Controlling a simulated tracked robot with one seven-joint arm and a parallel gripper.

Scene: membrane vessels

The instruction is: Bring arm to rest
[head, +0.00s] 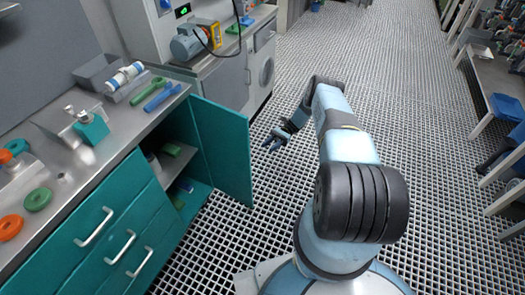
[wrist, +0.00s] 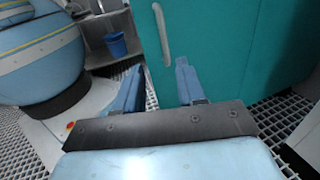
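My arm reaches forward over the grated floor and bends down to the left in the head view. My gripper (head: 273,142) hangs at its end, to the right of the open teal cabinet door (head: 224,150). In the wrist view my gripper (wrist: 155,88) shows two blue fingers set apart, with nothing between them. The teal door (wrist: 235,50) with its pale vertical handle (wrist: 161,33) stands just beyond the fingers. I cannot tell whether they touch it.
The teal cabinet's metal worktop (head: 60,150) at left holds tools and fittings. A low bench (head: 500,80) with a blue bin (head: 507,107) stands at right. The grated floor (head: 390,60) ahead is clear. A blue bucket (wrist: 116,44) shows in the wrist view.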

